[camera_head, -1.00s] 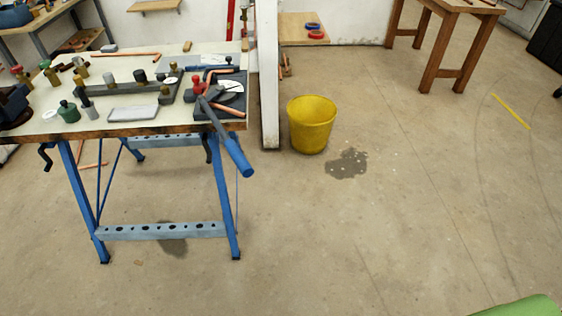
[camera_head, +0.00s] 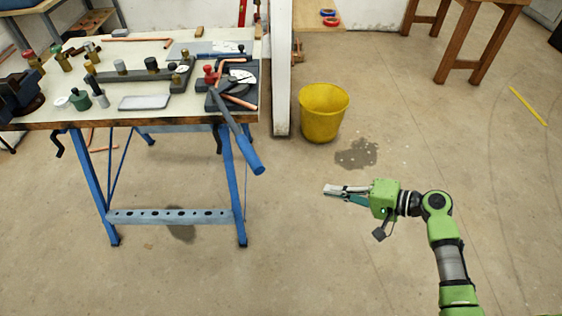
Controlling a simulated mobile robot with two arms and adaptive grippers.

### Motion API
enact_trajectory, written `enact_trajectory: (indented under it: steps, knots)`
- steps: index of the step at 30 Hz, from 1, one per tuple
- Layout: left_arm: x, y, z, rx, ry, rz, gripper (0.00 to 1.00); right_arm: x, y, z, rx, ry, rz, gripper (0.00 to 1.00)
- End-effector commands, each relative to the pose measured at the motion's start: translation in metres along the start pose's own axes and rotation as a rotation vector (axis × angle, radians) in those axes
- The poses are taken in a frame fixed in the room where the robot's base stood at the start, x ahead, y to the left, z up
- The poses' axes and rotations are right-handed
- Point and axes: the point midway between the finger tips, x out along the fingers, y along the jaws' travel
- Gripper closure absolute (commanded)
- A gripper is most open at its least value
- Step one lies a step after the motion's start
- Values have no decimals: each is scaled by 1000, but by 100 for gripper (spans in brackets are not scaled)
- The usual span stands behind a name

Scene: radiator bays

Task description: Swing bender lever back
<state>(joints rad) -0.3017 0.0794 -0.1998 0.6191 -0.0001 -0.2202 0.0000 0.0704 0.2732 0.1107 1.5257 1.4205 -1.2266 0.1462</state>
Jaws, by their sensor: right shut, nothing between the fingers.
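The bender (camera_head: 236,84) sits at the right end of the workbench top, with a dark base, a pale round scale and copper pipe in it. Its lever (camera_head: 230,118) sticks out over the bench's front right edge and slopes down to a blue handle grip (camera_head: 252,155). My right gripper (camera_head: 325,190) is shut and empty, in the air to the right of the handle and clearly apart from it. It points left toward the lever. My left gripper is not in view.
The workbench (camera_head: 130,116) has blue legs and carries several fittings, a vise (camera_head: 15,92) and pipes. A yellow bucket (camera_head: 323,113) stands on the floor beside a white partition post (camera_head: 281,70), near a dark wet patch (camera_head: 358,153). Floor at front right is clear.

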Motion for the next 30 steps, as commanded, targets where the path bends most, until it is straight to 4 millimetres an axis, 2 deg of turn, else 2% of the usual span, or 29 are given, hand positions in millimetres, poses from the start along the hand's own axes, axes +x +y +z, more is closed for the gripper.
enact_trajectory:
  steps: [1, 3, 6, 7, 10, 14, 24, 26, 30]
  knots:
    - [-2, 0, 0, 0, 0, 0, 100, -12, -41, 0, -35, -30, -71, 100]
    - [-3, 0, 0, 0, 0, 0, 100, -24, -81, 5, -71, -72, -148, 100]
    - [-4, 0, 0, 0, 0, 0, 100, -38, -116, 13, -109, -115, -216, 100]
    - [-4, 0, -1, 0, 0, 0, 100, -40, -122, 15, -116, -123, -227, 100]
    - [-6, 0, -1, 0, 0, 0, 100, -41, -132, 18, -124, -137, -246, 100]
    - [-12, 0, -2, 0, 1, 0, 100, -26, -136, 21, -122, -138, -247, 100]
    - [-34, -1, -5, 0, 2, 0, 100, 43, -154, 30, -121, -136, -247, 100]
    - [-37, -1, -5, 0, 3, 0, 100, 54, -156, 33, -121, -137, -246, 100]
    - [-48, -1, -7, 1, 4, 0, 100, 66, -157, 51, -120, -136, -244, 100]
